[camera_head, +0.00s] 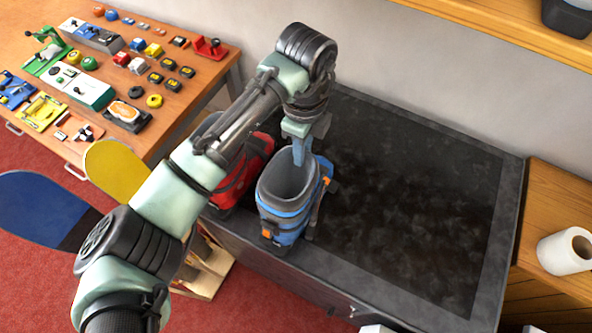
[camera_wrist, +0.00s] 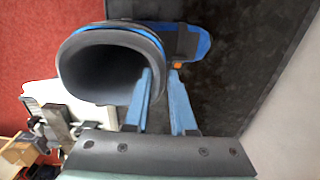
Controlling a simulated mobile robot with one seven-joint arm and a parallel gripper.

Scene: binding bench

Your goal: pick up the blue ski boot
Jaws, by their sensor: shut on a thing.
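The blue ski boot (camera_head: 285,213) has a dark grey liner and orange buckle parts. It stands upright at the left front edge of the black bench top. In the wrist view the boot (camera_wrist: 105,45) shows its open cuff from above. My gripper (camera_head: 301,158) reaches down from above to the back rim of the cuff. In the wrist view its blue fingers (camera_wrist: 162,82) are on either side of the cuff wall, one inside the opening and one outside. My gripper is shut on the boot's cuff. Whether the sole touches the bench top is hard to tell.
A red boot (camera_head: 243,172) stands close on the left, partly behind my arm. The black bench top (camera_head: 420,200) is clear to the right. A wooden table (camera_head: 190,50) with many small tools is at the upper left. A white paper roll (camera_head: 566,250) is at the right.

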